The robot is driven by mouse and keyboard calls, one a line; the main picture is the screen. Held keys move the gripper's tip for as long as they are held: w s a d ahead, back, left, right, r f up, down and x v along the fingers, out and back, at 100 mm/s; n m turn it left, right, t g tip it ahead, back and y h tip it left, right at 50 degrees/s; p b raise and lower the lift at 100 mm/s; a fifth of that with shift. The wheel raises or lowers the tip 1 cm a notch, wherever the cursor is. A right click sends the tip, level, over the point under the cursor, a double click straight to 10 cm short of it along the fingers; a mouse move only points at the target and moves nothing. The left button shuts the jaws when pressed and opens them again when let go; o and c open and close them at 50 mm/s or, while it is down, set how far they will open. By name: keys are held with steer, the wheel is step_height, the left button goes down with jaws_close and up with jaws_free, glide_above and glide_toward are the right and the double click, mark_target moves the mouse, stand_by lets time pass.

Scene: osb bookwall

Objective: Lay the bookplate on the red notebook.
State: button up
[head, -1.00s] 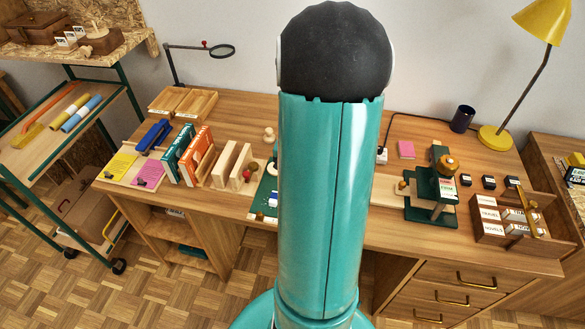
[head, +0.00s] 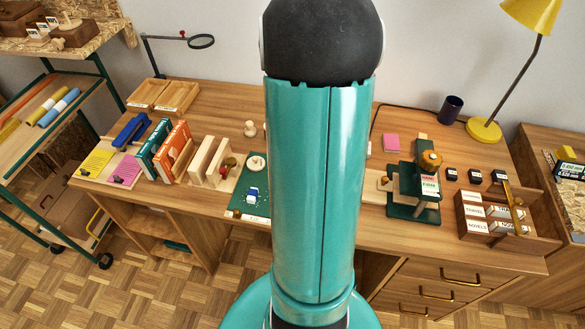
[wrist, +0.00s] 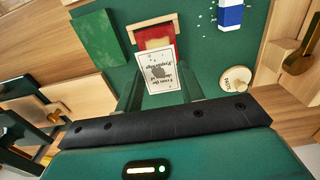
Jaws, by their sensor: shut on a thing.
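In the wrist view my gripper (wrist: 160,92) is shut on the bookplate (wrist: 158,70), a white card with dark print and a grey picture that appears upside down. The red notebook (wrist: 169,32) is just beyond the card, on a green mat, with a wooden strip at its far end and a pale cream patch on it. The bookplate overlaps the notebook's near part in the picture and hides it. I cannot tell whether the card touches the notebook. In the head view my arm hides gripper, card and notebook.
The green mat (head: 240,199) also holds a blue-and-white block (wrist: 231,14) and a round cream disc (wrist: 235,80). A green slab (wrist: 97,38) lies left of the notebook. A green press (head: 411,205) and a wooden label box (head: 470,230) stand to the right.

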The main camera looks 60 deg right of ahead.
steer(key=shift+d+f, duration=0.1)
steer(key=shift+f, duration=2.1)
steer(key=shift+f, duration=0.3)
steer(key=o, duration=1.2)
steer(key=shift+c, duration=0.2)
steer(key=shift+r, duration=3.55)
